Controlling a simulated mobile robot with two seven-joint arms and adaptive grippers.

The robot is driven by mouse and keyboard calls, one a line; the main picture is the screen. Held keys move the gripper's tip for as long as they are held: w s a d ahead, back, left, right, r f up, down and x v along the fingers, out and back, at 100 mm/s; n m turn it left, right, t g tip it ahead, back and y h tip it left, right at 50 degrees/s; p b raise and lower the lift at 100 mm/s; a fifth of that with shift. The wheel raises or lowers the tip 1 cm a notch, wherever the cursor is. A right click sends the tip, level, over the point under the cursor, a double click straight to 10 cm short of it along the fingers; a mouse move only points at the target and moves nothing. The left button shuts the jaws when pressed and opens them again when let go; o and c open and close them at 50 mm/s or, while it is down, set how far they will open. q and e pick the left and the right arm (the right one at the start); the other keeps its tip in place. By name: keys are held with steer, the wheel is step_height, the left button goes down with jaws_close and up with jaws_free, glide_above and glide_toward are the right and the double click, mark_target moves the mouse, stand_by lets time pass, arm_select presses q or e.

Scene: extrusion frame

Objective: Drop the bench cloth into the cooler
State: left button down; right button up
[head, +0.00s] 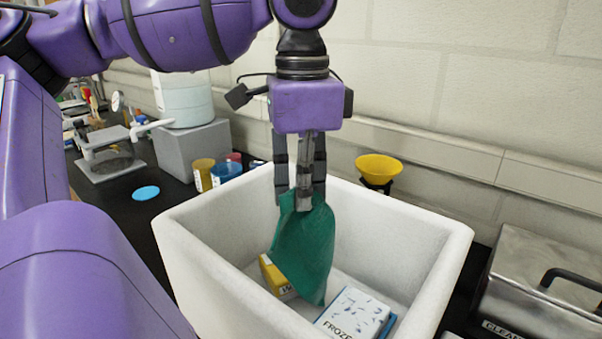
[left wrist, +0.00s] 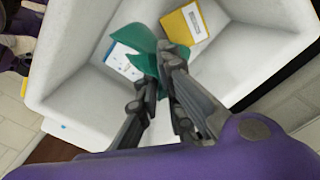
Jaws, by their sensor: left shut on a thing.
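The bench cloth (head: 306,248) is dark green and hangs from my left gripper (head: 302,200), which is shut on its top end. It hangs down inside the opening of the white cooler (head: 207,262), over the boxes there. In the left wrist view the cloth (left wrist: 137,40) shows at the fingertips of the left gripper (left wrist: 160,75), with the cooler (left wrist: 75,92) around it. Whether the cloth's lower end touches a box cannot be told. My right gripper is not in view.
Inside the cooler lie a white and blue box (head: 352,312) and a yellow box (head: 275,276). A yellow funnel (head: 379,167) stands behind it. A metal box with a black handle (head: 545,285) is at the right. Several cups and a blue disc (head: 146,193) are at the left.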

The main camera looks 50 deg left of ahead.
arm_select(q)
steer(key=shift+f, duration=1.9)
steer(key=c, duration=1.8)
jaws_free()
steer(key=o, duration=0.6)
steer(key=o, duration=0.6)
steer(key=shift+c, duration=0.2)
